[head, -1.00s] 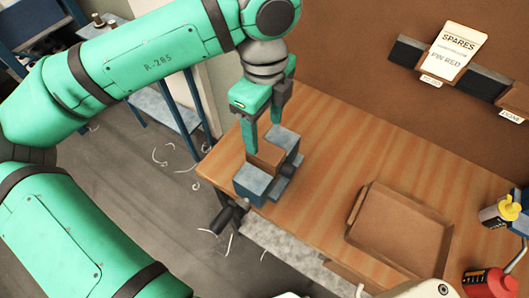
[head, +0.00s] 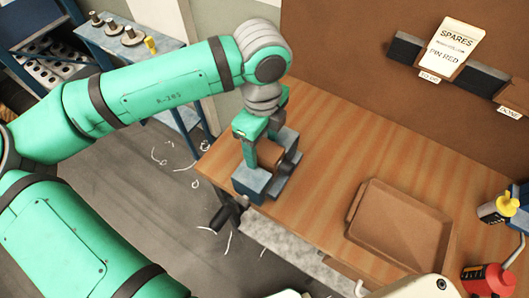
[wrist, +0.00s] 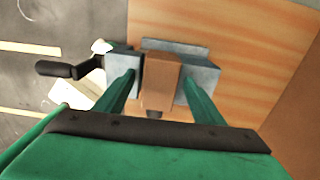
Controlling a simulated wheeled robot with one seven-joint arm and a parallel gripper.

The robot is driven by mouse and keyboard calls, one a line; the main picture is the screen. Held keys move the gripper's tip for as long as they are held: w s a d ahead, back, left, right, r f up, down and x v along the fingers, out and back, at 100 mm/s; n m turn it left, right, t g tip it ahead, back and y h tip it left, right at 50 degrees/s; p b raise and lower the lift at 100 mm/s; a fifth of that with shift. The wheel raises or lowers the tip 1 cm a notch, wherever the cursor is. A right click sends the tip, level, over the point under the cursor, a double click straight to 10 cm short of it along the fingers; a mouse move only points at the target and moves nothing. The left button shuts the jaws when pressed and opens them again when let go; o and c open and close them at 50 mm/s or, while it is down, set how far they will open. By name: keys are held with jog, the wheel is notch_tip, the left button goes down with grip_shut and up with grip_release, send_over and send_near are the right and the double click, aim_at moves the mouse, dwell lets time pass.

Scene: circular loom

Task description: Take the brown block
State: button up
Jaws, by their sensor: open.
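The brown block (head: 268,153) sits between the jaws of a blue-grey vise (head: 251,181) at the table's left corner. In the wrist view the brown block (wrist: 160,82) lies between my two green fingers, with the vise (wrist: 203,80) around it. My gripper (head: 263,155) is lowered over the vise and open, its fingers on either side of the block. In the wrist view my gripper (wrist: 158,95) shows a gap between the left finger and the block; contact on the right side is hard to tell.
The vise's dark handle (head: 224,218) sticks out past the table edge. An empty brown tray (head: 400,228) lies on the wooden table (head: 330,165) to the right.

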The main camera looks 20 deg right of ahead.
aim_at(262, 146)
jog(key=shift+c, duration=0.2)
grip_shut()
jog(key=shift+r, duration=0.7)
jog(key=shift+r, duration=2.6)
